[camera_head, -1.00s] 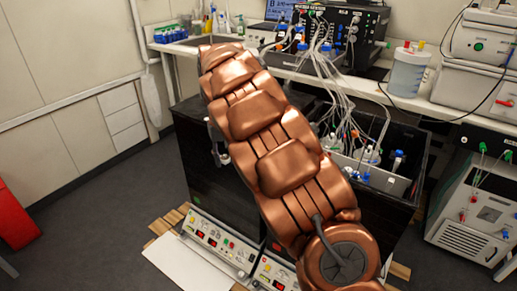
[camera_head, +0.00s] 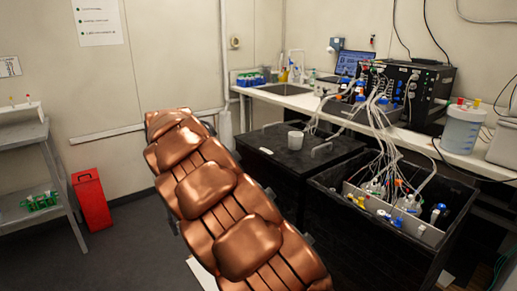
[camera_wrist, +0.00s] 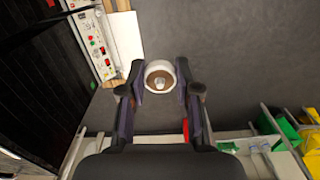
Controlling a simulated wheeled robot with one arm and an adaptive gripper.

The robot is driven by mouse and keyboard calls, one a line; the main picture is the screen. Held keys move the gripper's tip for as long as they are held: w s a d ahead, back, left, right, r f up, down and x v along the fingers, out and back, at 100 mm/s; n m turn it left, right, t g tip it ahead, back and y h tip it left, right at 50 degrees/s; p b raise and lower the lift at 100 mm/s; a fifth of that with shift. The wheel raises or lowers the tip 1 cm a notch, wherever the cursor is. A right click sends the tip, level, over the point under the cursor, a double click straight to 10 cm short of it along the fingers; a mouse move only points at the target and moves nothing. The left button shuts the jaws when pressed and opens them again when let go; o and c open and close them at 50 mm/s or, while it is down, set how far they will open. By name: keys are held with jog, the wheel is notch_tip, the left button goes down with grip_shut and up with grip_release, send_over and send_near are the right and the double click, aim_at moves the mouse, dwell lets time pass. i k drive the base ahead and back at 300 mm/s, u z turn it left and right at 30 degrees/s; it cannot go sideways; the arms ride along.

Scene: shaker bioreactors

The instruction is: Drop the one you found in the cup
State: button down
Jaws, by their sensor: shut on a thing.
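A white cup (camera_head: 295,140) stands upright on the black cabinet top (camera_head: 275,152) in the head view. In the wrist view my gripper (camera_wrist: 160,87) is shut on a round white thing with a brown inside and a small pale spot in its middle (camera_wrist: 160,66). It sits between the fingertips, above the grey floor; I cannot tell just what it is. In the head view my copper-coloured arm covers the lower middle, and my gripper is hidden there. The cup does not show clearly in the wrist view.
An open black box (camera_head: 345,190) with bottles and tubes stands right of the cabinet. A bench (camera_head: 290,98) with a sink runs behind. A red bin (camera_head: 91,200) and a grey shelf (camera_head: 30,218) stand left. Instrument panels (camera_wrist: 92,45) show at upper left in the wrist view.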

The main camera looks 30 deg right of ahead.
aim_at(296, 147)
jog(key=u, duration=0.4)
jog(key=i, duration=1.75)
jog(key=z, duration=1)
jog(key=i, duration=0.9)
jog(key=z, duration=1.2)
jog(key=i, duration=0.4)
jog(key=z, duration=0.35)
